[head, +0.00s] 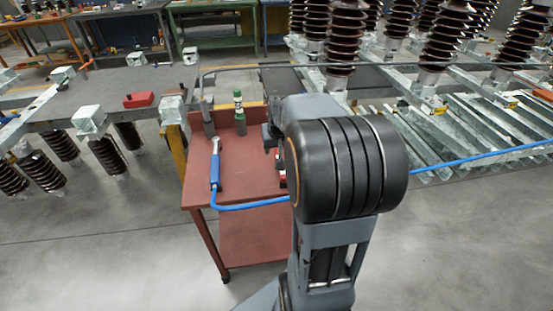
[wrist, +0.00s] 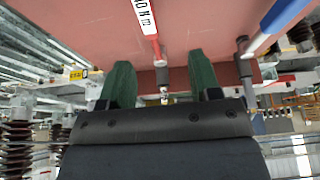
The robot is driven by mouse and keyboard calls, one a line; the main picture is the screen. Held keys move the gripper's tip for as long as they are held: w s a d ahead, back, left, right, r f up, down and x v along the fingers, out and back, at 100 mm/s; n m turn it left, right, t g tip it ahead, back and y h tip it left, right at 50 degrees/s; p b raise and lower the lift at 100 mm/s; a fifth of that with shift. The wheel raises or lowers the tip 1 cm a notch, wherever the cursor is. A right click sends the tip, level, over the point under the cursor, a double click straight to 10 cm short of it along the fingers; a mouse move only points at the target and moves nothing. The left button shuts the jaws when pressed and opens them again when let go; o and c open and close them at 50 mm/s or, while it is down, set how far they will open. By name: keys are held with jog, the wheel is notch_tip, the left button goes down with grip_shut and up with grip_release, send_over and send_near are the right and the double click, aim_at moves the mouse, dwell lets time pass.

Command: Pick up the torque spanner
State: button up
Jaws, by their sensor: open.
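The torque spanner (wrist: 146,14), with a white label reading "40 N m", a red neck and a dark shaft, lies on the red cart top. In the wrist view it runs down toward the gap between the fingers of my gripper (wrist: 160,80). My gripper is open, its two green fingers apart on either side of the spanner's line; I cannot tell how far above it they are. In the head view my arm hides most of the spanner and the fingertips; only a small red piece (head: 282,180) shows beside the arm.
A blue-handled tool (head: 215,170) lies on the cart (head: 250,175) to the left; it also shows in the wrist view (wrist: 283,14). A blue line runs from it behind my arm. A green-topped bottle (head: 239,115) stands at the cart's back. Steel frames with insulators flank the cart.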

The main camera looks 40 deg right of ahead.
jog(key=d+f, duration=0.1)
jog(key=w+d+f, duration=0.1)
jog(key=f, duration=0.1)
jog(key=shift+d, duration=0.4)
jog(key=x, duration=0.5)
jog(key=shift+w+f+b, duration=0.15)
jog(key=shift+b, duration=0.15)
jog(key=shift+x, duration=3.05)
jog(key=shift+w+d, duration=0.1)
jog(key=shift+c, duration=0.3)
grip_shut()
